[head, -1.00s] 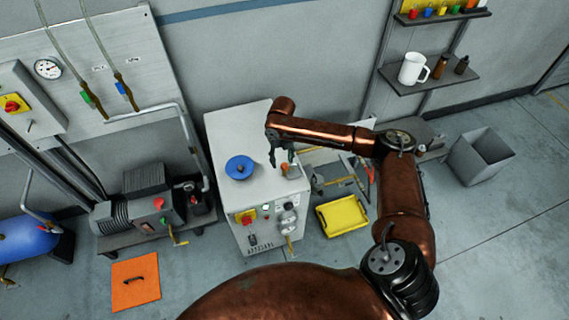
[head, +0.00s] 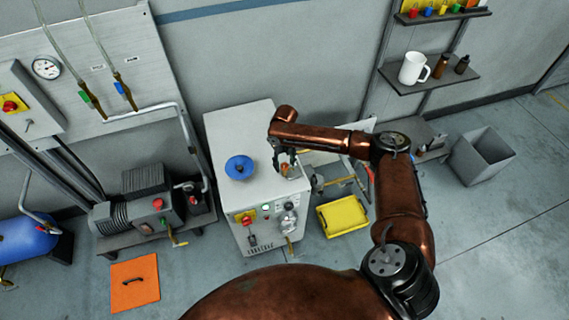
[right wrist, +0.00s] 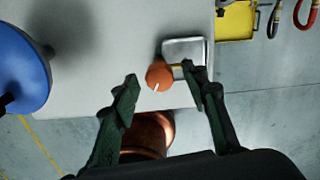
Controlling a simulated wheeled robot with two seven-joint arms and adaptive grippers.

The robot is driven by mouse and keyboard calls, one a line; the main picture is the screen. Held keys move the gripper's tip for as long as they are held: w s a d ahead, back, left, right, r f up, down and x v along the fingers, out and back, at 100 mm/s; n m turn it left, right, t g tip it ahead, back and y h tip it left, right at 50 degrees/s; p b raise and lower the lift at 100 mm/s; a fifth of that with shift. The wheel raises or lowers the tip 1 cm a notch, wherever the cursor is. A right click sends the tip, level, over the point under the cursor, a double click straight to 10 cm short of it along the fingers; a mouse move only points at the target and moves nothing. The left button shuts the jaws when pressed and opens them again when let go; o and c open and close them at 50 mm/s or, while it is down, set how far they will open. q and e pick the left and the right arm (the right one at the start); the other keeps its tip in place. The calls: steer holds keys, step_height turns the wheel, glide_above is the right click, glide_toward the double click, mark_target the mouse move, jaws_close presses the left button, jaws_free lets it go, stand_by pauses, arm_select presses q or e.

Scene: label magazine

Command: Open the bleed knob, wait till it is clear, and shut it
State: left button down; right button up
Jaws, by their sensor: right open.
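The bleed knob is a round orange knob (right wrist: 158,77) with a white mark on its face. It sits by a small metal tray-like fitting (right wrist: 186,50) at the edge of the pale cabinet top. In the head view the knob (head: 285,169) is small and partly covered by my right gripper (head: 286,160). In the right wrist view my right gripper (right wrist: 159,80) is open, with one dark finger on each side of the knob. The right finger looks very close to it; I cannot tell if it touches. No liquid can be made out. My left gripper is out of view.
A blue round handwheel (head: 239,167) is on the cabinet top (head: 230,127), left of my gripper. A yellow tray (head: 343,216) lies on the floor right of the cabinet. A pump (head: 146,211) stands to the left.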

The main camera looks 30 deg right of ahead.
jaws_close()
stand_by(0.4)
